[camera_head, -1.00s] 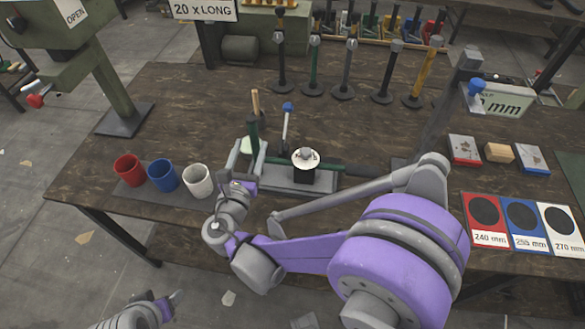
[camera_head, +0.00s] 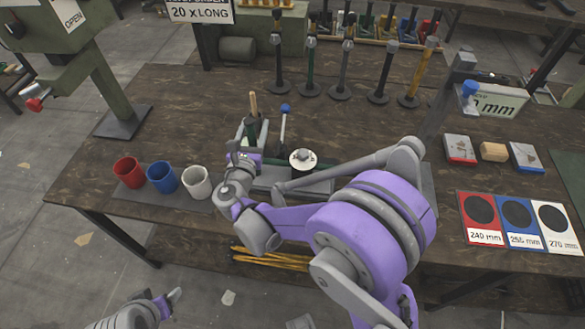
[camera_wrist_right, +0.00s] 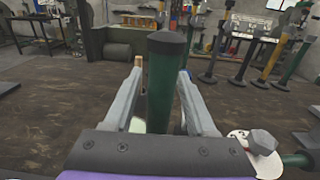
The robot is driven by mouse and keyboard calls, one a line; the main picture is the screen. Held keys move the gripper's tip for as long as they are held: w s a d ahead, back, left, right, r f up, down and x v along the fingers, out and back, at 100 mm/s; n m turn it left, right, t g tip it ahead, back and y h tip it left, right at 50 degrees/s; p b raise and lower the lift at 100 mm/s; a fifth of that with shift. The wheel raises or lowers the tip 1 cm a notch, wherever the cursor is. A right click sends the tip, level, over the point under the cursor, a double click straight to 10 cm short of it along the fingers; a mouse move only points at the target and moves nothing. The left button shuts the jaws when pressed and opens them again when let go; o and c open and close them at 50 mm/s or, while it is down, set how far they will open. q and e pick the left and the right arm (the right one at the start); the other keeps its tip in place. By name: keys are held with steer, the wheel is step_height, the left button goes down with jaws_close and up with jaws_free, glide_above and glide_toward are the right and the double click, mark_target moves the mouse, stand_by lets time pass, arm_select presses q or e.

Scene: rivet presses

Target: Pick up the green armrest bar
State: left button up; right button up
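A green bar with a dark cap stands upright in the right wrist view (camera_wrist_right: 160,85), between the two fingers of my right gripper (camera_wrist_right: 161,75). The fingers are open around it, close to its sides; firm contact does not show. In the head view the right gripper (camera_head: 243,155) is at the left end of the grey fixture, and the green bar (camera_head: 251,129) rises just behind it. The bar's lower end is hidden. Another green piece (camera_wrist_right: 298,159) shows at the lower right of the wrist view. My left gripper (camera_head: 172,297) is low at the bottom left, away from the table.
Red (camera_head: 129,171), blue (camera_head: 162,177) and white cups (camera_head: 196,182) stand left of the gripper. A blue-topped lever (camera_head: 285,110) and a round white disc (camera_head: 302,160) are just right. Several upright rods stand behind. Coloured cards (camera_head: 517,220) lie far right.

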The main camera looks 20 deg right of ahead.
jaws_close()
stand_by(1.2)
